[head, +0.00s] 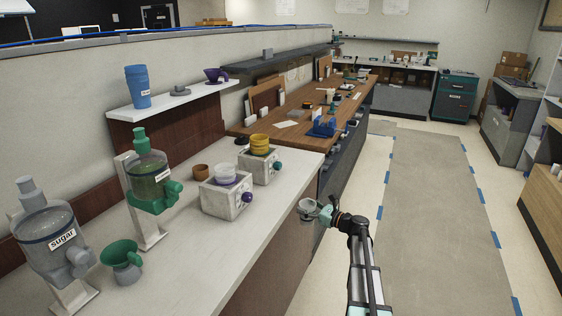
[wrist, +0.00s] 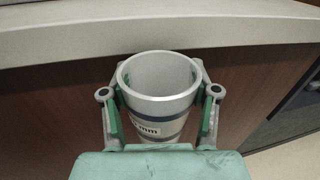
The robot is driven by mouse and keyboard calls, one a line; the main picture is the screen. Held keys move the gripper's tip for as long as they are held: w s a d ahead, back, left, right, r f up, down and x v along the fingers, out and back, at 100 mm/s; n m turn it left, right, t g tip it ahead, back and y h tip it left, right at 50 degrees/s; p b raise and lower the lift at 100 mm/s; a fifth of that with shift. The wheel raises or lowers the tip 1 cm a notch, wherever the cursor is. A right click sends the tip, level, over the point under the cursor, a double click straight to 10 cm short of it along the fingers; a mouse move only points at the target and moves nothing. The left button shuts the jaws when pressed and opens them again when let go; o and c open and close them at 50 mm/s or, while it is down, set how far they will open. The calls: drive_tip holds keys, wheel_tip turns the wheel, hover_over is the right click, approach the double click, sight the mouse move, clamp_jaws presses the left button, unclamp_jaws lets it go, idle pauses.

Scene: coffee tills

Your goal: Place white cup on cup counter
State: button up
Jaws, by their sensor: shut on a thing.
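A white-grey cup (wrist: 158,82) with dark bands and a label partly reading "mm" is held upright in my gripper (wrist: 160,108). Its open top faces up, and a green finger presses on each side of it. In the head view, the cup (head: 307,204) and my gripper (head: 316,210) are beside the front edge of the long light counter (head: 160,262), over the floor side. The counter edge also shows in the wrist view (wrist: 230,30), beyond the cup and apart from it. The frames do not show which surface is the cup counter.
A shelf (head: 172,100) holds blue cups (head: 138,85). The counter's front right is clear.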

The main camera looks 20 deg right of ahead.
drive_tip(key=w+d+r+m+t+h+b, duration=0.1)
drive_tip(key=w+d+r+m+t+h, duration=0.1)
drive_tip(key=w+d+r+h, duration=0.2)
drive_tip(key=w+d+r, duration=0.3)
drive_tip(key=w+d, duration=0.3)
drive_tip(key=d, duration=0.2)
drive_tip(key=shift+w+r+m, duration=0.15)
drive_tip(key=shift+r+m, duration=0.2)
drive_tip(key=shift+m, duration=0.05)
drive_tip(key=w+d+r+h, duration=0.1)
drive_tip(key=w+r, duration=0.1)
drive_tip(key=r, duration=0.1)
drive_tip(key=w+d+r+m, duration=0.1)
drive_tip(key=w+r, duration=0.1)
drive_tip(key=w+d+r+h, duration=0.1)
drive_tip(key=w+d+r, duration=0.1)
drive_tip(key=r, duration=0.1)
drive_tip(key=shift+w+r+m+t+h, duration=0.25)
drive_tip(key=shift+r+m+t+h, duration=0.05)
drive_tip(key=shift+t, duration=0.1)
drive_tip(key=w+a+r+p, duration=0.3)
drive_tip(key=w+a+r, duration=1)
drive_tip(key=r, duration=0.3)
drive_tip(key=shift+m+h, duration=0.3)
drive_tip(key=f, duration=1.9)
drive_tip(key=shift+w+d+f, duration=0.1)
drive_tip(key=shift+w+d, duration=0.05)
drive_tip(key=shift+d, duration=0.1)
drive_tip(key=shift+f, duration=0.15)
drive_tip(key=o, duration=1.3)
